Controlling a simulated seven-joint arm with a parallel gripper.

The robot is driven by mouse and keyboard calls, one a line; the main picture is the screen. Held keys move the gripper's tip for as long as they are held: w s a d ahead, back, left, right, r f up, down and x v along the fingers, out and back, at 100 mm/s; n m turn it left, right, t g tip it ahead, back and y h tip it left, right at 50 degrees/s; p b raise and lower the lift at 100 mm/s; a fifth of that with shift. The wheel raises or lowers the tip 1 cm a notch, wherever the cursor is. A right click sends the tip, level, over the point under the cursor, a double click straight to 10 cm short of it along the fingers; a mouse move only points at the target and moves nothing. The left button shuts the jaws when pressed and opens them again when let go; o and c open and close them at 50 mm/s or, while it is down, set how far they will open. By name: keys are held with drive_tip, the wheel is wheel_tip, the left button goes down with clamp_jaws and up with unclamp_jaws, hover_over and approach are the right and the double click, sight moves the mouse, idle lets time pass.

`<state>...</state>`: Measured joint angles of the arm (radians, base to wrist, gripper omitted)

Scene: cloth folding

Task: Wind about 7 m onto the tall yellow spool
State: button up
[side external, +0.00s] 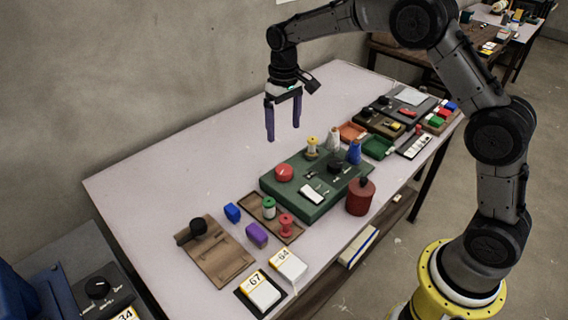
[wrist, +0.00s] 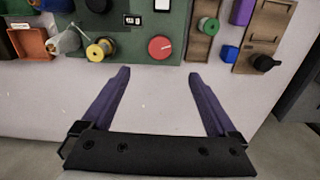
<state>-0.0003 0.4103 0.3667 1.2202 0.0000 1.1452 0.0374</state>
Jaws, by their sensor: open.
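The yellow spool (side external: 312,147) is at the back edge of the green winding machine (side external: 270,186). It also shows in the wrist view (wrist: 100,50), seen from above, left of the machine's red knob (wrist: 161,47). The machine also carries a black knob (wrist: 97,5) and a small dark display (wrist: 132,19), whose reading is too small to tell. A green spool (side external: 269,206) and a red spool (side external: 286,224) stand in a wooden tray. My gripper (side external: 284,132) is open and empty, above the table behind the machine. Its fingers (wrist: 158,73) touch nothing.
White (side external: 334,138) and blue (side external: 354,158) cones stand beside the machine's right end. A dark red canister (side external: 360,197) is in front. Blue (side external: 232,212) and purple (side external: 257,234) blocks and a wooden board (side external: 215,255) lie left. The table behind the machine is clear.

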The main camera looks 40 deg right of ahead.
sight(284, 169)
wheel_tip(284, 169, down, 14)
drive_tip(key=shift+r+m, duration=0.1)
drive_tip(key=shift+m, duration=0.9)
drive_tip(key=c, duration=1.4)
drive_tip(key=shift+n, duration=0.9)
drive_tip(key=o, duration=1.4)
drive_tip(key=shift+r, duration=0.1)
